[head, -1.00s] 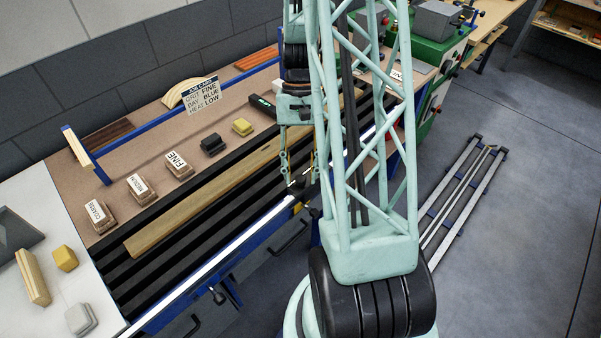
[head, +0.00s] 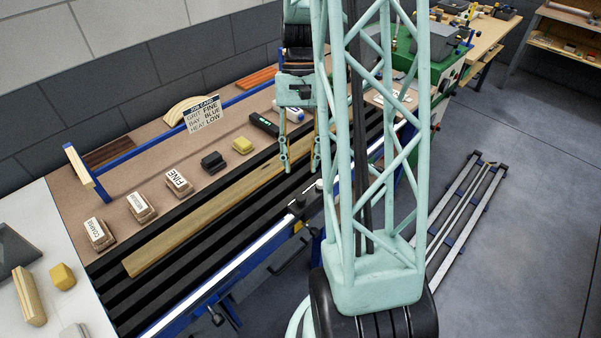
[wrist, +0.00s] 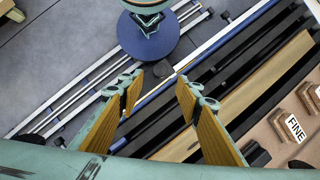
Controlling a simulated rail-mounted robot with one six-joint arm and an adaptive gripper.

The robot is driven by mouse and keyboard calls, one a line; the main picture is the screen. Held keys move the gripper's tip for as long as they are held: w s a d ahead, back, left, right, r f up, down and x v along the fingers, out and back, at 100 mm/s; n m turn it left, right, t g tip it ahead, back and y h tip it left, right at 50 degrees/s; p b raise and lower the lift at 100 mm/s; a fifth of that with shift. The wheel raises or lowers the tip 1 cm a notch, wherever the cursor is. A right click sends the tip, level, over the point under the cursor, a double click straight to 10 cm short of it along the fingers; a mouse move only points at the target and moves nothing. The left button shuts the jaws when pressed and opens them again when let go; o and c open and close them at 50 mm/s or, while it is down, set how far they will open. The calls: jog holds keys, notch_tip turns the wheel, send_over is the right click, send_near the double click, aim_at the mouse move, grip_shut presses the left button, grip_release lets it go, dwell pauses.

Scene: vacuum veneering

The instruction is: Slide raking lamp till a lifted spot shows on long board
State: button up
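The long board (head: 205,222) is a pale wooden strip lying along black slats on the bench; it also shows in the wrist view (wrist: 262,84). No lifted spot can be made out on it. A bright white strip (head: 235,272) runs along the bench's front edge. A dark fitting with white-topped knobs (head: 305,199) sits at that edge; I cannot tell whether it is the raking lamp's slide. My gripper (head: 300,164) is open and empty, above the slats between board and front edge. In the wrist view its fingers (wrist: 160,92) are apart with nothing between them.
Blocks marked COARSE (head: 99,233), MEDIUM (head: 142,207) and FINE (head: 178,184) stand behind the board. A job card (head: 203,115) reads grit FINE, bay BLUE, heat LOW. A blue rail (head: 130,160) crosses the bench's rear. Metal rails (head: 465,205) lie on the floor at right.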

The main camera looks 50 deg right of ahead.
jog(key=shift+v, duration=1.15)
